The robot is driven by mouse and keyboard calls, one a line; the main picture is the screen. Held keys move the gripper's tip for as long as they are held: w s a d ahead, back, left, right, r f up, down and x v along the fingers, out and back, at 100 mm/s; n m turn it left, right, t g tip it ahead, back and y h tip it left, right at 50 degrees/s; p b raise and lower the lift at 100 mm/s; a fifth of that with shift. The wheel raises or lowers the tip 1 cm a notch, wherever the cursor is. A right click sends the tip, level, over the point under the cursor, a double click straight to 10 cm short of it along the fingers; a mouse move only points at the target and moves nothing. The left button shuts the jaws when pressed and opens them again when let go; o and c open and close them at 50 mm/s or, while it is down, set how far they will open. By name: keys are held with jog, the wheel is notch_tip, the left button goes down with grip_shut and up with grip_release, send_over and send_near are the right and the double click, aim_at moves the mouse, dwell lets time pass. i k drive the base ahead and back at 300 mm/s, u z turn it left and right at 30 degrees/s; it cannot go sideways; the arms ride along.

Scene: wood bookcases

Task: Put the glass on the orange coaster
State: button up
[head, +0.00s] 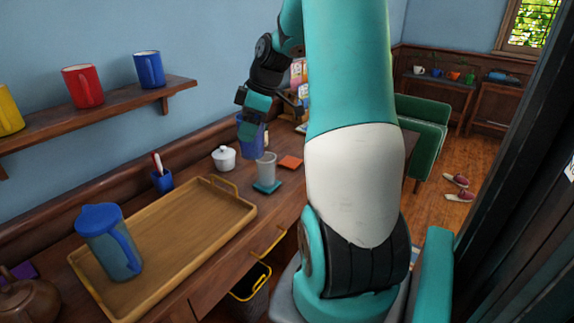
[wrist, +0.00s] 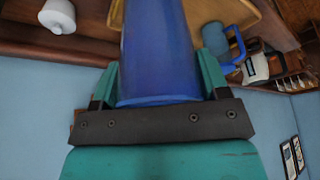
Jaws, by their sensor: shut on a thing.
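My gripper (head: 252,122) is shut on a blue cup (head: 256,143) and holds it above the desk, behind the clear glass. In the wrist view the blue cup (wrist: 158,50) fills the space between the two fingers (wrist: 158,90). A clear, pale glass (head: 266,166) stands upright on a teal coaster (head: 268,187). The orange coaster (head: 290,162) lies flat and empty on the desk, just right of the glass. The base of the blue cup is partly hidden behind the clear glass in the head view.
A white lidded pot (head: 224,158) stands left of the cup. A wooden tray (head: 190,288) holds a blue pitcher (head: 110,245). A blue pen holder (head: 162,181) stands behind the tray. A wall shelf (head: 110,112) carries mugs. My arm hides part of the desk's right side.

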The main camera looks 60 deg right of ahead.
aim_at(289, 161)
jog(key=u, duration=2.35)
jog(key=k, duration=1.4)
jog(key=z, duration=2.15)
jog(key=i, duration=0.5)
jog(key=u, duration=0.05)
